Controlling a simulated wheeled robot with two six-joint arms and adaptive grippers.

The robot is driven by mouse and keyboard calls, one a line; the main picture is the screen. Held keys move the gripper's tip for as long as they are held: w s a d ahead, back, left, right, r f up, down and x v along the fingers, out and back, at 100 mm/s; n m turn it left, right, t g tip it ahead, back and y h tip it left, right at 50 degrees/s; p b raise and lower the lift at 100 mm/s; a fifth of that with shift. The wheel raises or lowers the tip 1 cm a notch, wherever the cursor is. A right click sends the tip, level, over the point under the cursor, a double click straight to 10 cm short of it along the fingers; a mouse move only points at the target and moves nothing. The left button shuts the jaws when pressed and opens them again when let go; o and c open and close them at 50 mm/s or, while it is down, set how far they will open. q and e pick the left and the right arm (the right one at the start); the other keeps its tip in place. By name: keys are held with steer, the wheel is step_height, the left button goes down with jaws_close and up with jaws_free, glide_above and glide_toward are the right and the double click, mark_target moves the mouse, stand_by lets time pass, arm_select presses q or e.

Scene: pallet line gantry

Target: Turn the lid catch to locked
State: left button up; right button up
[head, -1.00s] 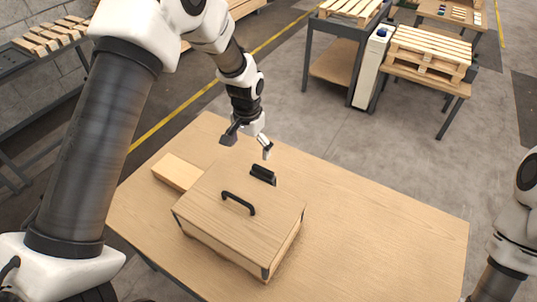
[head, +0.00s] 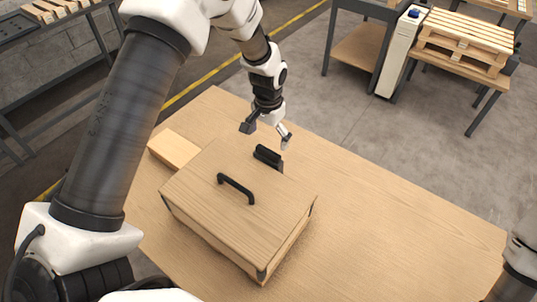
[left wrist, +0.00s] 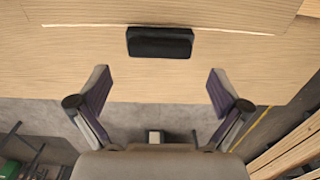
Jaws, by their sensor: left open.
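A wooden box (head: 215,225) with a closed lid (head: 240,215) stands on the table. A black arched handle (head: 236,189) is on the lid. The black lid catch (head: 268,157) is at the box's far edge. In the left wrist view the catch (left wrist: 159,42) is a dark bar lying crosswise, beyond the fingertips. My left gripper (head: 267,135) is open and empty, just past the catch and apart from it. In the left wrist view its two fingers (left wrist: 158,80) are spread wide with nothing between them. My right gripper is out of view; only part of that arm shows at the right edge.
A pale wooden block (head: 174,149) lies on the table (head: 390,240) by the box's left side. The table right of the box is clear.

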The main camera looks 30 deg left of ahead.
mark_target(268, 151)
arm_select(q)
step_height(268, 151, down, 5)
steer(key=b, duration=0.3)
steer(key=shift+f, duration=0.2)
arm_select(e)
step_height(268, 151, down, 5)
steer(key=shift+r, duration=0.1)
arm_select(q)
steer(key=shift+f+b, duration=0.15)
steer(key=shift+b, duration=0.15)
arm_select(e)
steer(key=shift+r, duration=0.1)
arm_select(q)
steer(key=shift+s+r, duration=0.1)
steer(key=shift+r, duration=0.1)
steer(key=c, duration=0.9)
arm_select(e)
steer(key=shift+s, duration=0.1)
